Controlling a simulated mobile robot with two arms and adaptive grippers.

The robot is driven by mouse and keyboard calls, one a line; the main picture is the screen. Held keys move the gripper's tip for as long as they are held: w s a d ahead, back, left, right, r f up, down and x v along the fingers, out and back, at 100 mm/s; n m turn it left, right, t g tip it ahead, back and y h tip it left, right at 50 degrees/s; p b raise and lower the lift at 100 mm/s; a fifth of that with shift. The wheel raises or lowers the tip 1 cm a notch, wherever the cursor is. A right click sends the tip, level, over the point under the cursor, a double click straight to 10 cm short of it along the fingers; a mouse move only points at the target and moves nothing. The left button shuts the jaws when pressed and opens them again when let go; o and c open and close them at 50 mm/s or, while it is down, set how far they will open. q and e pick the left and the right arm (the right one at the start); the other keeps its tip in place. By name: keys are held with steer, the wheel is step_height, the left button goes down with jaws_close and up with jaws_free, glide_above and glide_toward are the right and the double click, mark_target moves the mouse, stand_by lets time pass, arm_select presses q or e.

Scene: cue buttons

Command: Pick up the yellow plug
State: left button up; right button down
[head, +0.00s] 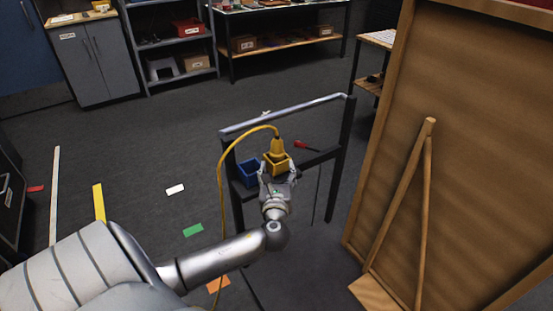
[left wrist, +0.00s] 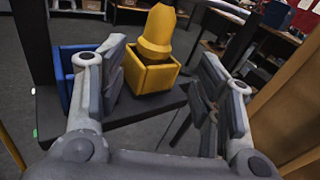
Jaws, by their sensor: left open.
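The yellow plug (head: 277,147) stands upright in a yellow square holder (head: 286,166) on a dark shelf, with a yellow cable running from its top in the head view. In the left wrist view the plug (left wrist: 158,32) rises out of the yellow holder (left wrist: 150,76). My left gripper (head: 277,172) is open in front of the holder. In the left wrist view its fingers (left wrist: 163,85) are spread, the left one close to the holder's left side and the right one well clear to the right. Neither finger is closed on the plug. My right gripper is not in view.
A blue holder (head: 248,172) sits left of the yellow one. A red-handled tool (head: 305,145) lies to the right. The dark stand has a metal rail (head: 285,115) behind. A large wooden board (head: 460,140) stands at the right. The yellow cable (head: 219,190) hangs left of my arm.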

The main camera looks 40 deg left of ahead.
mark_target(277, 147)
arm_select(q)
steer(key=shift+m, duration=0.4)
steer(key=w+a, duration=0.1)
steer(key=w+a+r, duration=0.1)
steer(key=w, duration=0.1)
steer(key=w+a+r, duration=0.1)
steer(key=shift+w+a, duration=0.15)
steer(key=shift+w, duration=0.05)
steer(key=shift+s+a+x, duration=0.1)
steer(key=shift+a+x, duration=0.05)
steer(key=shift+x, duration=1.25)
steer(key=shift+s+a+x, duration=0.15)
steer(key=shift+x, duration=1.25)
steer(key=shift+r, duration=0.1)
steer(key=shift+c, duration=0.4)
jaws_close()
